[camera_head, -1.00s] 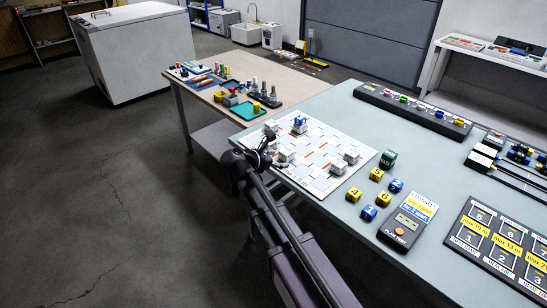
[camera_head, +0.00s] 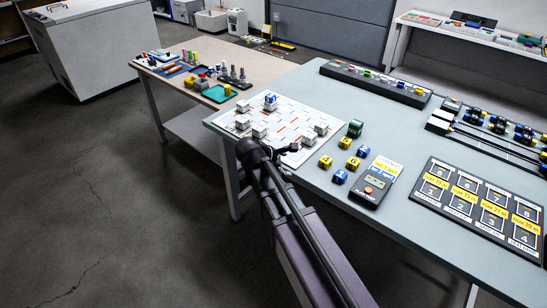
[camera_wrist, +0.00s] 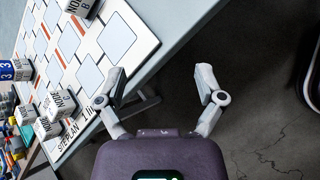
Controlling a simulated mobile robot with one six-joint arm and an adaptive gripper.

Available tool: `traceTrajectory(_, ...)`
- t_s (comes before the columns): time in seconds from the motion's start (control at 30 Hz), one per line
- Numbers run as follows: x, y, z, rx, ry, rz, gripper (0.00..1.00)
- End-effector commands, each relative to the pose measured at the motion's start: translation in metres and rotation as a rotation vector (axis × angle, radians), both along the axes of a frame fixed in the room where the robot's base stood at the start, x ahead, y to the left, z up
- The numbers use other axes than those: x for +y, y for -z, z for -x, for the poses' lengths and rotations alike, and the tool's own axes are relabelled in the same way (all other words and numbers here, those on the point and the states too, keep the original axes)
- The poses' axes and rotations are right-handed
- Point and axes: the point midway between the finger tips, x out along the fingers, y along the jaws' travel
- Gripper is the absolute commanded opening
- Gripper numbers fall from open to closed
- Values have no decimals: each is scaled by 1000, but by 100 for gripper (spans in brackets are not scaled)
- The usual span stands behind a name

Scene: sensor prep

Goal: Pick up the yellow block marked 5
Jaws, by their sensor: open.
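Three yellow blocks stand on the grey-blue table in the head view. The front left one (camera_head: 325,162) seems marked 4 and the front right one (camera_head: 352,164) seems marked 6. The mark on the back one (camera_head: 345,142) is too small to read, so I cannot confirm which is 5. My gripper (camera_head: 293,148) is at the table's near edge by the patterned board, left of these blocks. In the wrist view my gripper (camera_wrist: 162,80) is open and empty, with table edge and dark floor beyond it. No yellow target block is recognisable in that view.
Blue blocks (camera_head: 340,177) (camera_head: 363,151) and a green block (camera_head: 355,128) stand close to the yellow ones. A dark handheld device (camera_head: 372,184) lies to their right. The white board (camera_head: 290,112) carries several pale blocks. A numbered panel (camera_head: 478,204) lies further right.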

Motion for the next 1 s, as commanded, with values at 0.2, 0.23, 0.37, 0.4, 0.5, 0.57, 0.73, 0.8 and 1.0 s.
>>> traceTrajectory(0.2,-44,17,23,-33,238,-190,87)
traceTrajectory(0.23,-51,20,27,-40,284,-223,87)
traceTrajectory(0.37,-82,32,49,-69,510,-379,87)
traceTrajectory(0.4,-90,36,56,-76,584,-426,87)
traceTrajectory(0.5,-109,44,74,-97,769,-537,87)
traceTrajectory(0.57,-118,47,85,-107,878,-596,87)
traceTrajectory(0.73,-138,54,111,-128,1162,-735,87)
traceTrajectory(0.8,-143,55,120,-133,1263,-778,87)
traceTrajectory(1.0,-152,57,137,-141,1470,-861,87)
